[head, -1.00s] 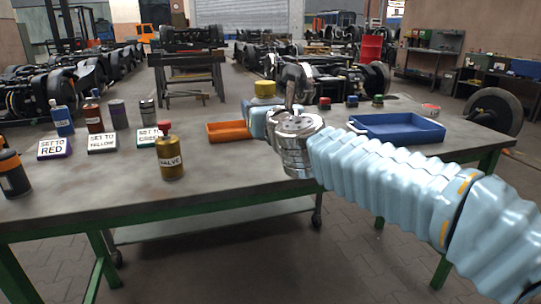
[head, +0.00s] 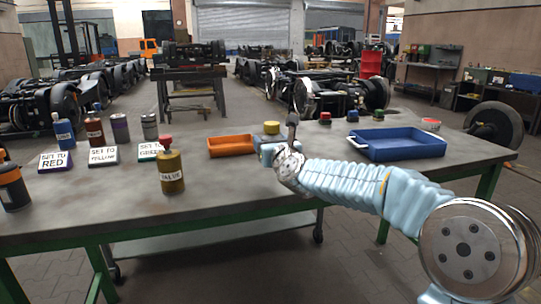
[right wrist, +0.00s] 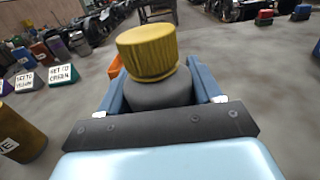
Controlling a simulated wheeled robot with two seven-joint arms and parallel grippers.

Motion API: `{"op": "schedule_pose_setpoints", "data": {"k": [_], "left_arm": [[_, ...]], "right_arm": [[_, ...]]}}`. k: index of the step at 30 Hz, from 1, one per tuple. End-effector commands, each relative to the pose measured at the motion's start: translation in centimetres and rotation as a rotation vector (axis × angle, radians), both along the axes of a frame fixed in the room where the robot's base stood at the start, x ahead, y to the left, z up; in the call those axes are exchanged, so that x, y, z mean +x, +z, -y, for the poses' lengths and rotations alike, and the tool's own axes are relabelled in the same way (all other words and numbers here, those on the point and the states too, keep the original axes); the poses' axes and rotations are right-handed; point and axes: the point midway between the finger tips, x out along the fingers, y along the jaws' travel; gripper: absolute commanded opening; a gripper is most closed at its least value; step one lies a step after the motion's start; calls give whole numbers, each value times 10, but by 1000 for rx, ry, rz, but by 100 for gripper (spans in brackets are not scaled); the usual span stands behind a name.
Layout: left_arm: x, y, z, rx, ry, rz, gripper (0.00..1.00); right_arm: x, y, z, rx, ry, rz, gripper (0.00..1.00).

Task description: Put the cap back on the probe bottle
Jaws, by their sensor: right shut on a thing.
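A thing with a ribbed yellow cap (right wrist: 148,50) above a rounded grey body (right wrist: 158,92) is between my right gripper's fingers in the right wrist view. My right gripper (right wrist: 160,88) is shut on the grey body, below the cap. In the head view the yellow cap (head: 271,127) shows just above my right gripper (head: 268,150), beside the orange tray; the body is mostly hidden by the gripper. I cannot tell whether its base touches the table. No label reading probe shows. My left gripper is not in view.
A gold bottle marked VALVE (head: 170,172) with a red cap stands to the left. An orange tray (head: 232,146) and a blue tray (head: 420,152) flank the gripper. Several small coloured-top items (head: 352,116) stand behind. Label blocks (head: 103,156) and several bottles are at left.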

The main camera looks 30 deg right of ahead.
Motion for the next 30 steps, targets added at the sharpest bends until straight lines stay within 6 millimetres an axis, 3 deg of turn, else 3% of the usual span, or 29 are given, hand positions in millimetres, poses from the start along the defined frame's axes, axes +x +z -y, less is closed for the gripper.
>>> {"op": "schedule_pose_setpoints", "data": {"k": [11,24,25,30], "left_arm": [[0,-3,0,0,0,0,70],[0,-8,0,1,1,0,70],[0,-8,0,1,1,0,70],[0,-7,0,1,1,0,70]], "right_arm": [[7,-38,5,-1,0,-1,0],[6,-43,5,0,0,1,0],[6,-43,5,0,0,0,66],[6,-42,5,0,0,0,90]]}}
